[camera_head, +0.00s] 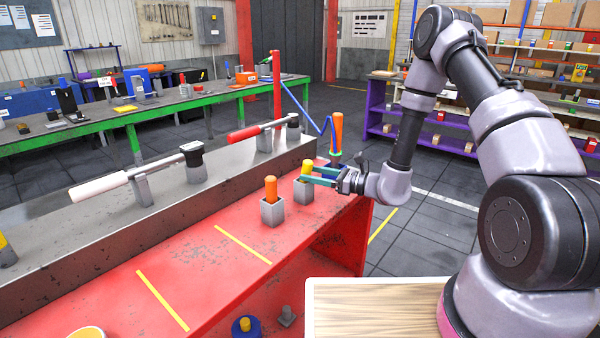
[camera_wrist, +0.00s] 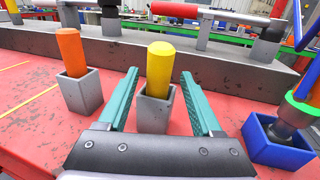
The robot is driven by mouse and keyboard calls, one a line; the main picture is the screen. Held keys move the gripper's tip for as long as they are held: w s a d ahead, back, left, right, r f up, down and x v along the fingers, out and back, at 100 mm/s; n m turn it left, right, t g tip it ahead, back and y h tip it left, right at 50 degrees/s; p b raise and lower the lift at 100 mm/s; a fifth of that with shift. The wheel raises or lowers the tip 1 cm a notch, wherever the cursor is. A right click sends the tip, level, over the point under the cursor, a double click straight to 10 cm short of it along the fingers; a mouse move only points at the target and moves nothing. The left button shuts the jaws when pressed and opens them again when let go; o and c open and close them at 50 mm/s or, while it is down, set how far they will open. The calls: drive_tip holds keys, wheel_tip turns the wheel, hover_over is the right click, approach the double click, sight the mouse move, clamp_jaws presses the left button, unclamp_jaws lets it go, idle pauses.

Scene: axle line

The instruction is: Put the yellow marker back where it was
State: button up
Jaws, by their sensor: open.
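The yellow marker (camera_wrist: 160,68) stands upright in a grey square holder (camera_wrist: 154,112) on the red bench. In the head view the yellow marker (camera_head: 307,167) shows only its top above my gripper's fingers. My gripper (camera_wrist: 156,98) is open, its two teal fingers on either side of the marker and holder with gaps visible on both sides. In the head view my gripper (camera_head: 318,175) reaches in from the right at the marker's height. An orange marker (camera_wrist: 72,52) stands in a second grey holder (camera_wrist: 82,94) to the left.
A blue square holder (camera_wrist: 279,142) with a dark piece stands close to the right of my gripper. A grey raised ledge (camera_head: 200,199) with lever clamps runs behind. Yellow strips (camera_head: 243,244) mark the red bench (camera_head: 200,270), whose surface to the left is mostly clear.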

drive_tip(key=v, duration=0.6)
drive_tip(key=s+r+n+g+h, duration=0.2)
drive_tip(key=s+r+n+g, duration=0.3)
drive_tip(key=r, duration=0.4)
drive_tip(key=s+r+n+g+h, duration=0.2)
drive_tip(key=s+r+n+g, duration=0.2)
drive_tip(key=s+r+n, duration=0.3)
drive_tip(key=s+d+r+n+t+h, duration=0.3)
drive_tip(key=s+d+r+t+h, duration=0.1)
drive_tip(key=d+r, duration=0.4)
drive_tip(key=s+d+r+n+t+h, duration=0.3)
drive_tip(key=s+d+r+t+h, duration=0.2)
drive_tip(key=d+r, duration=0.3)
drive_tip(key=shift+s+d+r+h, duration=0.3)
drive_tip(key=shift+s+d+h, duration=0.2)
drive_tip(key=shift+s+h, duration=0.25)
drive_tip(key=shift+w, duration=0.1)
